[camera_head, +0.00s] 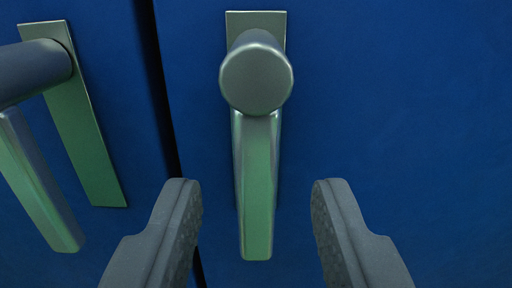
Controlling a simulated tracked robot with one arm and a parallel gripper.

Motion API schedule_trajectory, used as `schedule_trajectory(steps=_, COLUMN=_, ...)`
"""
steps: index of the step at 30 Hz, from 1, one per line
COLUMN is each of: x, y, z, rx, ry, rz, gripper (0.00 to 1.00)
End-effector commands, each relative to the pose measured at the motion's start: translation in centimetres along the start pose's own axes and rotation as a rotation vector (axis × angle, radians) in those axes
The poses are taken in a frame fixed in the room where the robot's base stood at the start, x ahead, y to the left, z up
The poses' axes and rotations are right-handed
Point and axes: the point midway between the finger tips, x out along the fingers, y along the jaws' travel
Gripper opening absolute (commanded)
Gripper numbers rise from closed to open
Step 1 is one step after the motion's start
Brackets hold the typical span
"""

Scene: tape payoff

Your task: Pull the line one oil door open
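A blue door (420,110) fills the middle and right of the view. A metal lever handle (257,185) on a narrow backplate (240,20) is on it, with a round knob-like pivot (256,78) at the top and the lever hanging straight down. My gripper (257,205) is open, one finger on each side of the lever's lower part. There is clear space between each finger and the lever, and I see no contact. No label shows which door this is.
A second blue door panel (105,60) is at the left, past a dark vertical gap (160,95). It has a similar handle (38,185) on a backplate (88,150). My left finger overlaps the gap in the view. The door surface to the right is bare.

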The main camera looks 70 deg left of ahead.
Motion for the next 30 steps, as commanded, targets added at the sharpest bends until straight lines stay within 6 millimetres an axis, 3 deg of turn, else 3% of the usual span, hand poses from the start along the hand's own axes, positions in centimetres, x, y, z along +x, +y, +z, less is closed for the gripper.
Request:
schedule_trajectory(steps=13, x=1.1, y=0.0, z=0.0, rx=0.000, ry=0.000, rz=-0.001, gripper=0.36)
schedule_trajectory(steps=17, x=1.1, y=0.0, z=0.0, rx=0.000, ry=0.000, rz=-0.001, gripper=0.03)
schedule_trajectory(steps=18, x=1.1, y=0.0, z=0.0, rx=0.000, ry=0.000, rz=-0.001, gripper=0.00)
schedule_trajectory(steps=30, x=0.4, y=1.2, z=-0.1, rx=-0.050, ry=0.000, rz=0.018, gripper=0.00)
